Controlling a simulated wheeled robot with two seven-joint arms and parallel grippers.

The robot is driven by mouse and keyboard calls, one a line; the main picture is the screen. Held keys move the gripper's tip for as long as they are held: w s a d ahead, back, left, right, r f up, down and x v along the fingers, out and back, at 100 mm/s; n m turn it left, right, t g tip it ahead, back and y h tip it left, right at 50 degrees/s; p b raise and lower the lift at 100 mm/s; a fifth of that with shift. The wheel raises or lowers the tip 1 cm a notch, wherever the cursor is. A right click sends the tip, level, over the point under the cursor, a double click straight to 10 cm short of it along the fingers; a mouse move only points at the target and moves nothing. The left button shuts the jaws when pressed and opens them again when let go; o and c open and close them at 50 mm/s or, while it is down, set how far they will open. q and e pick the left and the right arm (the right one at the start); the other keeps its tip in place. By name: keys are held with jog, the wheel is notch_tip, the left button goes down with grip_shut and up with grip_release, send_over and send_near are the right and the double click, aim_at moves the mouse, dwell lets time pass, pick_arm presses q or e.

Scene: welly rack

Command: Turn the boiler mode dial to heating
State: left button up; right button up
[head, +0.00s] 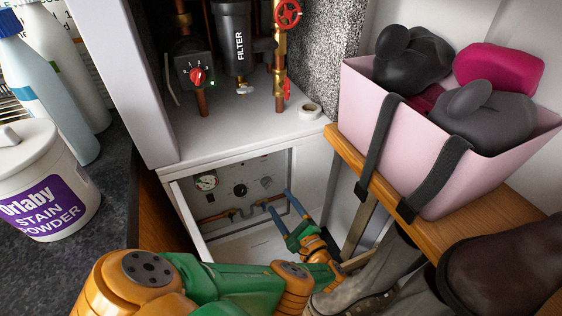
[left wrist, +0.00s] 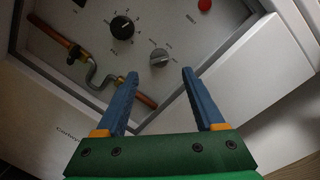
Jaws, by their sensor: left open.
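The boiler's control panel (head: 222,176) sits in the open lower front of the white boiler. It carries a black dial (head: 239,189) with a pale pointer and a grey knob (head: 266,182) to its right. In the left wrist view the black dial (left wrist: 122,27) has marks around it, and the grey knob (left wrist: 160,57) lies beyond my fingertips. The labels are too small to read, so I cannot tell which is the mode dial. My left gripper (head: 277,198) is open and empty, its blue fingers (left wrist: 160,73) pointing at the panel with the grey knob between their lines. My right gripper is not in view.
A round gauge (head: 206,181) and copper pipe (head: 212,217) are on the panel's left. A red button (left wrist: 204,5) is near its top. The pink basket (head: 365,130) stands on a wooden shelf (head: 345,150) to the right, with boots (head: 375,268) below, close to my arm.

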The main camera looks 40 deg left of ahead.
aim_at(269, 186)
pick_arm(q)
jog(key=shift+n, duration=0.3)
jog(key=b+x, duration=0.1)
jog(key=x, duration=0.6)
jog(key=shift+a+f, duration=0.15)
jog(key=shift+r, duration=0.2)
grip_shut()
jog(key=shift+f+m+b, duration=0.2)
jog(key=shift+m+b, duration=0.3)
jog(key=shift+m, duration=0.5)
jog(key=m, duration=0.3)
jog(key=shift+r+t, duration=0.1)
jog(key=shift+t, duration=0.2)
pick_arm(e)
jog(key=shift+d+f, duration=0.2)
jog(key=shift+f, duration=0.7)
